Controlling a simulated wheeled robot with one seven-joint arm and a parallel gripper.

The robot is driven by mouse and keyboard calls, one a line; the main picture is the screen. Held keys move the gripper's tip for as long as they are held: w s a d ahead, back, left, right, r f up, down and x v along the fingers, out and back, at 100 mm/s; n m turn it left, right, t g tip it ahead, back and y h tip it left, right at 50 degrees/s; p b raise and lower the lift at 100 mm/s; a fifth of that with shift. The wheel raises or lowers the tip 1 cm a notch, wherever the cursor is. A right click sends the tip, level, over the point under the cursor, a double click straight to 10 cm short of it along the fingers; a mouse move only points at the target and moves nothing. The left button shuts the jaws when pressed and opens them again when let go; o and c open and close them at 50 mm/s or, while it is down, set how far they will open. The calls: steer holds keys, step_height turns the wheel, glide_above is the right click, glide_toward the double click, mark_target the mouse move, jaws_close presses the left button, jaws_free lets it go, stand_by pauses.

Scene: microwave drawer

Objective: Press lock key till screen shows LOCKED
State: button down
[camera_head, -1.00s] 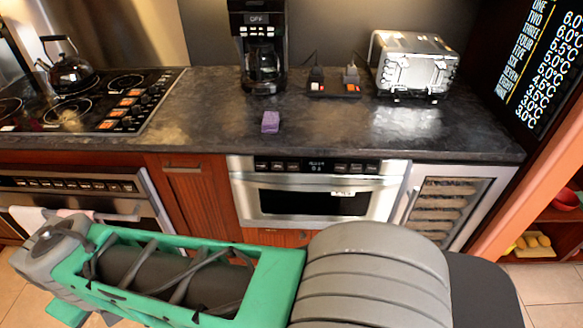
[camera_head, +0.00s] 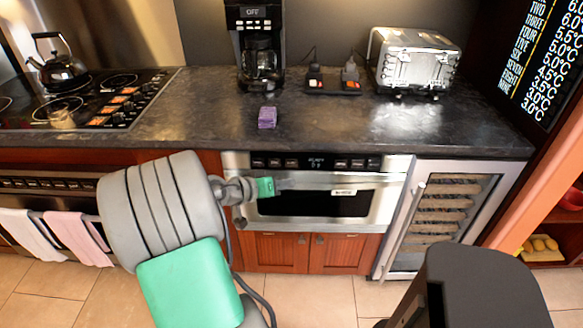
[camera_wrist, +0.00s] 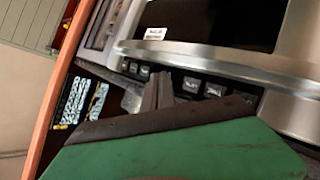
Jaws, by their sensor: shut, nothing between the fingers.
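The microwave drawer (camera_head: 377,207) is shut under the counter, with a black control strip (camera_head: 340,162) along its top. Small keys flank a central screen (camera_head: 316,161), whose small text seems to read READY. I cannot read which key is the lock key. My gripper (camera_head: 284,184) is shut and empty, in front of the drawer just below the strip's left part. In the wrist view the drawer appears turned over, and the dark fingertips (camera_wrist: 160,80) overlap the key row between a left pair of keys (camera_wrist: 138,69) and a right pair (camera_wrist: 203,88). Contact cannot be told.
A steel handle bar (camera_wrist: 225,63) runs along the drawer front. The counter above holds a purple block (camera_head: 267,117), a coffee maker (camera_head: 259,50) and a toaster (camera_head: 415,62). A wine cooler (camera_head: 450,212) stands right of the drawer. Floor in front is open.

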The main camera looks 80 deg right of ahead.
mark_target(288, 167)
steer(key=shift+s, duration=0.2)
steer(key=shift+w+d+f+b, duration=0.3)
steer(key=shift+w+d+b, duration=0.1)
steer(key=shift+d, duration=1)
steer(key=shift+w+d+f+b, duration=0.25)
steer(key=shift+d+b, duration=0.1)
steer(key=shift+d, duration=1.05)
steer(key=shift+w+d+f+b, duration=0.3)
steer(key=shift+w+d+b, duration=0.1)
steer(key=shift+d, duration=1)
steer(key=shift+d+f, duration=0.1)
steer(key=shift+d, duration=0.3)
